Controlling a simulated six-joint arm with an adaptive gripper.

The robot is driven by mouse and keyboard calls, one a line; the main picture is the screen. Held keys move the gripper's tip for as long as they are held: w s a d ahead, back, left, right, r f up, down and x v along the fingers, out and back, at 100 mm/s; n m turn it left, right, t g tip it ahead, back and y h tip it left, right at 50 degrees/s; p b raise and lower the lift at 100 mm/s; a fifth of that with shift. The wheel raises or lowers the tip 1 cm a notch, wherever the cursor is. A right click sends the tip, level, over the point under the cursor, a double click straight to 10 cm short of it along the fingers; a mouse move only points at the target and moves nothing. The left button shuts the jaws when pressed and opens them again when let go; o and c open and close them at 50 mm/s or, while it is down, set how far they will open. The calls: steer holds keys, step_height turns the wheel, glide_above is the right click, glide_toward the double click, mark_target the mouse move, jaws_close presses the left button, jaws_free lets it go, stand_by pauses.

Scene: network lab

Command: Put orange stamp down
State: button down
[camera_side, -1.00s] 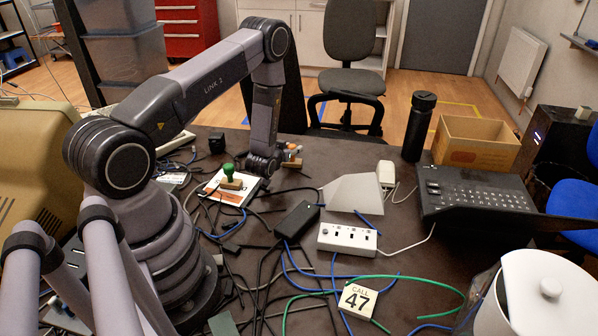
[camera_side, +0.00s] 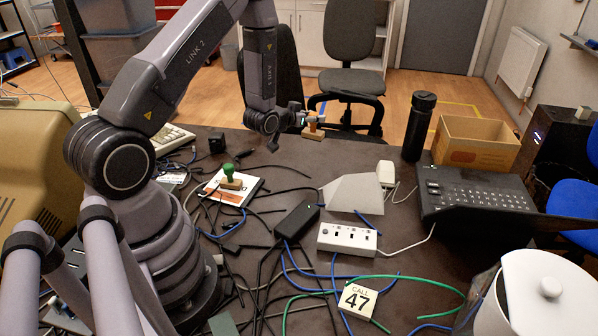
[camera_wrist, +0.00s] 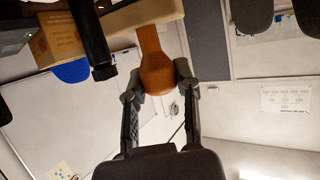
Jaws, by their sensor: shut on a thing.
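The orange stamp (camera_side: 313,130) has an orange handle and a pale wooden block. My gripper (camera_side: 298,118) is shut on its handle and holds it in the air at the far side of the table. In the wrist view the orange handle (camera_wrist: 155,66) sits between the two fingertips of my gripper (camera_wrist: 158,80), with the wooden block beyond it. A second stamp with a green handle (camera_side: 229,171) stands on a white and orange booklet (camera_side: 240,192) on the dark table (camera_side: 285,165).
Black, blue and green cables are strewn over the table. A black adapter (camera_side: 297,219), a white power strip (camera_side: 347,239) and a white angled stand (camera_side: 352,193) sit mid-table. A black bottle (camera_side: 418,126), cardboard box (camera_side: 476,141) and black keyboard unit (camera_side: 475,195) are at right.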

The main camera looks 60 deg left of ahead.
steer(key=shift+m+h, duration=0.8)
steer(key=shift+h, duration=0.1)
steer(key=shift+w+a+f, duration=0.1)
steer(key=shift+w+f, duration=1.9)
steer(key=shift+w, duration=0.35)
steer(key=shift+w+a+f, duration=0.1)
steer(key=shift+w+f, duration=1.9)
steer(key=shift+w, duration=0.4)
steer(key=shift+w+a+f, duration=0.1)
steer(key=shift+w+f, duration=1.9)
steer(key=shift+w, duration=0.35)
steer(key=shift+f, duration=0.15)
steer(key=c, duration=0.8)
jaws_free()
